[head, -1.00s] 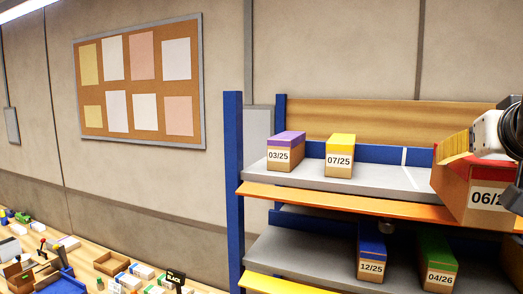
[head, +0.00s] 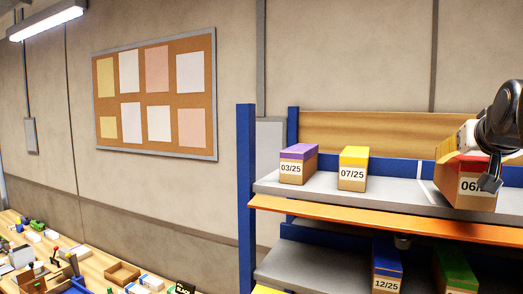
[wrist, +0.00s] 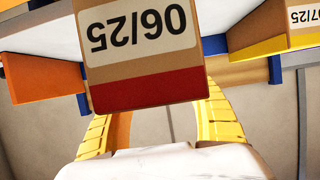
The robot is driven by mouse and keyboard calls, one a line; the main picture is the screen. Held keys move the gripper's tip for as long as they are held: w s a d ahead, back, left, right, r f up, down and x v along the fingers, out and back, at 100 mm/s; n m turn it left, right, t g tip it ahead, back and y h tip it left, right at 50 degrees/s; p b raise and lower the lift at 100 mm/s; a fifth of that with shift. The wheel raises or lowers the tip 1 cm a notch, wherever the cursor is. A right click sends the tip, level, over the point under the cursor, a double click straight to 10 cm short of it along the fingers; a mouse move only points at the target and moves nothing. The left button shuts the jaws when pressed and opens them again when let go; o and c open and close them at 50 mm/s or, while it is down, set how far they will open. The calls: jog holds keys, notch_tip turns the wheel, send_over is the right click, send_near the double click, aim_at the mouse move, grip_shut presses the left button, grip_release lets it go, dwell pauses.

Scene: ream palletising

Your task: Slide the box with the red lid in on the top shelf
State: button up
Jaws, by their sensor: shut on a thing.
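The box with the red lid (head: 472,187) is at the right of the head view, at the top shelf (head: 350,196), with its label partly hidden by my arm. In the wrist view the same box (wrist: 145,55) shows upside down, with its 06/25 label and red lid edge. My gripper (wrist: 152,108) has its yellow fingers on either side of the box and is shut on it. In the head view my gripper (head: 468,142) is mostly hidden by my arm. I cannot tell whether the box's underside touches the shelf.
On the top shelf, a purple-lidded box (head: 297,165) and a yellow-lidded box (head: 353,169) stand to the left, with bare shelf between them and the red-lidded box. A blue-lidded box (head: 387,268) and a green-lidded box (head: 456,270) stand below. A blue post (head: 246,190) bounds the left.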

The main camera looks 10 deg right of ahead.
jog(key=w+d, duration=0.1)
jog(key=w, duration=0.1)
jog(key=w+d, duration=0.1)
jog(key=w, duration=0.1)
jog(key=w+d, duration=0.2)
jog(key=shift+w+p, duration=0.35)
jog(key=shift+p, duration=0.05)
jog(key=shift+w+d+f, duration=0.2)
jog(key=shift+w, duration=0.05)
jog(key=shift+f+b, duration=0.45)
jog(key=shift+f, duration=0.05)
jog(key=shift+s+a+f, duration=0.1)
jog(key=shift+s+f, duration=0.1)
jog(key=shift+f, duration=0.05)
jog(key=shift+w, duration=0.1)
jog(key=o, duration=1.4)
jog(key=shift+o, duration=0.2)
